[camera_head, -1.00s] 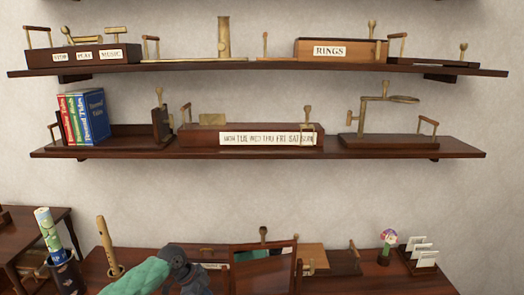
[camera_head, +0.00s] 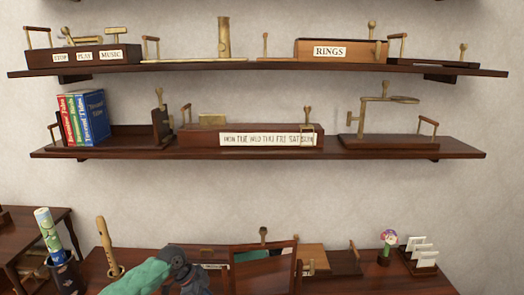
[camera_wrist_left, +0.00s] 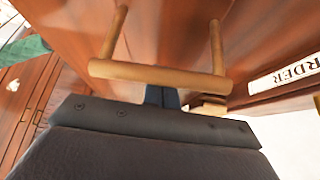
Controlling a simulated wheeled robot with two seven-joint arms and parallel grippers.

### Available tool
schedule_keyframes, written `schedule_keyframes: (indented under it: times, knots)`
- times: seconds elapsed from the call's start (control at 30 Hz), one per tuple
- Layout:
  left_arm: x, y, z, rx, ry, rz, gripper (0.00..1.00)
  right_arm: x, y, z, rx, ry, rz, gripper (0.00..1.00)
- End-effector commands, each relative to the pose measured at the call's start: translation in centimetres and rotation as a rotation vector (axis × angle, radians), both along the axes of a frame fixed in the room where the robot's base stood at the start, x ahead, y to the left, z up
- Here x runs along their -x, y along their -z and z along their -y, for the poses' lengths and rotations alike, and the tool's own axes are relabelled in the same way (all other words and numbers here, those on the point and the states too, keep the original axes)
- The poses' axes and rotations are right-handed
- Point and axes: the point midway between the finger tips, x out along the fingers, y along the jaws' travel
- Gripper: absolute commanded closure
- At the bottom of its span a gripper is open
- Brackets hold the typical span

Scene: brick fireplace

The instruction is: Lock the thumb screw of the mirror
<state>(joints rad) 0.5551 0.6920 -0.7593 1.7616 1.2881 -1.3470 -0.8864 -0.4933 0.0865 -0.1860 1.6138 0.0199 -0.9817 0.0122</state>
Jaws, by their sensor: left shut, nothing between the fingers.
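A brown wooden frame (camera_head: 264,243), which looks like the mirror, stands on the table at the bottom centre of the head view. Its lower part is cut off by the picture edge. I cannot pick out its thumb screw for certain. My left gripper (camera_head: 190,278), dark on a green arm, is just left of the frame. In the left wrist view its dark fingers (camera_wrist_left: 162,97) are shut and empty, close to a brass bar handle (camera_wrist_left: 160,75) on reddish wood. A small brass piece (camera_wrist_left: 208,104) shows right of the fingers. I cannot tell whether they touch either. My right gripper is out of view.
A wooden flute-like stick (camera_head: 105,245) and a patterned roll in a dark cup (camera_head: 62,274) stand at the left. A flower ornament (camera_head: 387,240) and a card holder (camera_head: 420,262) stand at the right. Two wall shelves (camera_head: 260,153) hold wooden boxes and brass parts above.

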Motion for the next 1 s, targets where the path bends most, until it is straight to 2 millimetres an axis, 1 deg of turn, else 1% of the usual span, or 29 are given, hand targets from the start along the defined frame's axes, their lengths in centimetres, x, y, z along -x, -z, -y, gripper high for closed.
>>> schedule_keyframes:
  times: [0.37,1.0]
  knots:
    - [0.0,0.1,0.0,0.000,0.000,0.000,1.00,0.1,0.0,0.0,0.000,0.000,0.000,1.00]
    - [0.0,1.1,0.0,0.000,0.000,0.000,1.00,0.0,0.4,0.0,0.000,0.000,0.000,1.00]
